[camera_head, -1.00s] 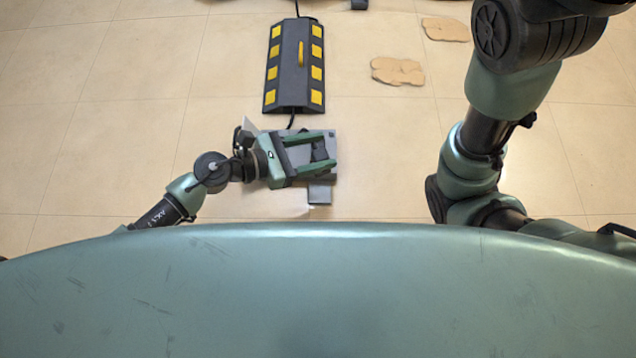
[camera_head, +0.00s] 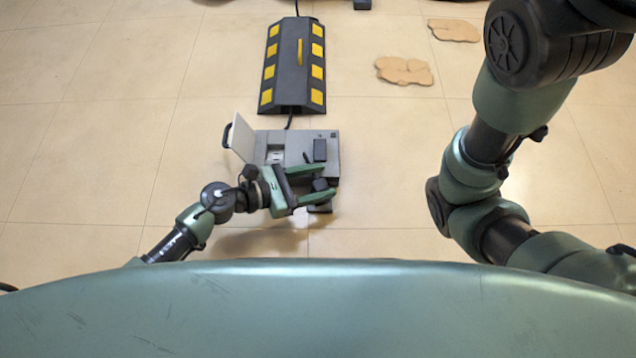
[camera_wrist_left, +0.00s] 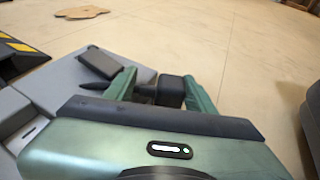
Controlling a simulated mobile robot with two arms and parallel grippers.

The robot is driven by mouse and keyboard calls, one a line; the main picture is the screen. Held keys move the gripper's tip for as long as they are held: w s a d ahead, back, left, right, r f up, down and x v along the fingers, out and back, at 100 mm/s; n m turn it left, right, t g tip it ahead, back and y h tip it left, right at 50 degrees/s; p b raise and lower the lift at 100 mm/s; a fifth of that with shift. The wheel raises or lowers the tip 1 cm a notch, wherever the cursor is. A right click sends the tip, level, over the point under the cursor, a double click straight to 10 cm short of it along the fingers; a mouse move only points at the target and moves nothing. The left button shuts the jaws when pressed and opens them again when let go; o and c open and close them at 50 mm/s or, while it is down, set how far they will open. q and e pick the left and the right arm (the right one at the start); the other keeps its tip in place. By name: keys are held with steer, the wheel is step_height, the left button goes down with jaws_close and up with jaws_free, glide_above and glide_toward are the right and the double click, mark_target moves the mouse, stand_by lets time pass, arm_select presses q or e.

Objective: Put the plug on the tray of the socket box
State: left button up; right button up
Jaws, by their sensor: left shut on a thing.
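The grey socket box (camera_head: 296,140) lies on the floor with its white lid (camera_head: 241,137) open at the left and a socket face inside. A dark block (camera_head: 320,150) sits on its right part and also shows in the left wrist view (camera_wrist_left: 98,63). My left gripper (camera_head: 322,184) is at the box's near right edge, shut on the black plug (camera_wrist_left: 170,91). A small dark grey piece (camera_head: 320,208), perhaps the tray, shows just below the fingers, partly hidden. I cannot tell whether the plug touches it. My right gripper is out of view.
A black and yellow cable ramp (camera_head: 295,65) lies beyond the box, with a black cable (camera_head: 290,122) running between them. Flat tan pieces (camera_head: 404,71) lie to the right. The tiled floor left of the box is clear.

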arm_select(q)
steer(key=shift+r, duration=0.15)
steer(key=shift+f+b, duration=0.5)
steer(key=shift+f, duration=0.05)
steer(key=o, duration=1.5)
steer(key=shift+a+f, duration=0.15)
steer(key=shift+r+p, duration=0.3)
steer(key=shift+p, duration=0.05)
steer(key=shift+r+p, duration=0.5)
steer(key=p+v, duration=0.4)
steer(key=v, duration=0.7)
steer(key=shift+a, duration=0.35)
steer(key=shift+s, duration=0.1)
